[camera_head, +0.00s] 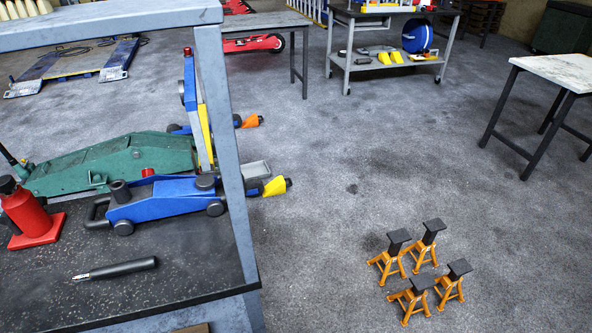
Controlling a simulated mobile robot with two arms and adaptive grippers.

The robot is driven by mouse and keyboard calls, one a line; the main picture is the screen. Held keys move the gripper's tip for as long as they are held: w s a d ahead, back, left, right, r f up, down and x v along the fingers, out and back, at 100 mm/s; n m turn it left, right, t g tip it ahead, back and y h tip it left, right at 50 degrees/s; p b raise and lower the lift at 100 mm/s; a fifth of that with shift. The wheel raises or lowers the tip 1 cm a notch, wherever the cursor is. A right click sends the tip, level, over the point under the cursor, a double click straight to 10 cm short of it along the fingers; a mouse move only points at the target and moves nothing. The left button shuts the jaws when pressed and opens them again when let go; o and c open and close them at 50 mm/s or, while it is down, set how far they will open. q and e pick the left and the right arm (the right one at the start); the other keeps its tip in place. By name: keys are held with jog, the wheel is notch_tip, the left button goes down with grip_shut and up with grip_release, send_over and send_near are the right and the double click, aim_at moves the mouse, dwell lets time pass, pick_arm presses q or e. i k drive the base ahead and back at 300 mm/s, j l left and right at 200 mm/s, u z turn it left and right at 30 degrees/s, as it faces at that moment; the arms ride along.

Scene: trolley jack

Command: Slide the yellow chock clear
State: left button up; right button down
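A yellow wedge-shaped piece (275,187) sits at the right end of the blue trolley jack (165,199), against a dark round part. I cannot tell whether they touch. Two more yellow wedges (386,59) lie on the lower shelf of the grey cart (350,64) at the back. The frame does not show which of these is the chock. Neither of my grippers is in view.
A grey-framed bench (190,290) fills the left, its post (222,130) partly hiding the jacks. A green jack (110,165), red bottle jack (30,215) and dark-handled tool (115,268) are nearby. Several orange stands (390,262) occupy the floor at right; the centre floor is clear.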

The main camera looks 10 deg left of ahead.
aim_at(278, 186)
jog(key=i+l+u, duration=0.1)
jog(key=i+l, duration=1)
jog(key=i, duration=0.15)
jog(key=i+j, duration=0.2)
jog(key=i, duration=0.2)
jog(key=i+j+u, duration=0.1)
jog(key=i, duration=0.35)
jog(key=i+j, duration=0.25)
jog(key=i, duration=0.15)
jog(key=i+j, duration=0.15)
jog(key=i, duration=0.3)
jog(key=i+j, duration=0.25)
jog(key=i+j+u, duration=0.1)
jog(key=i, duration=0.35)
jog(key=j, duration=0.15)
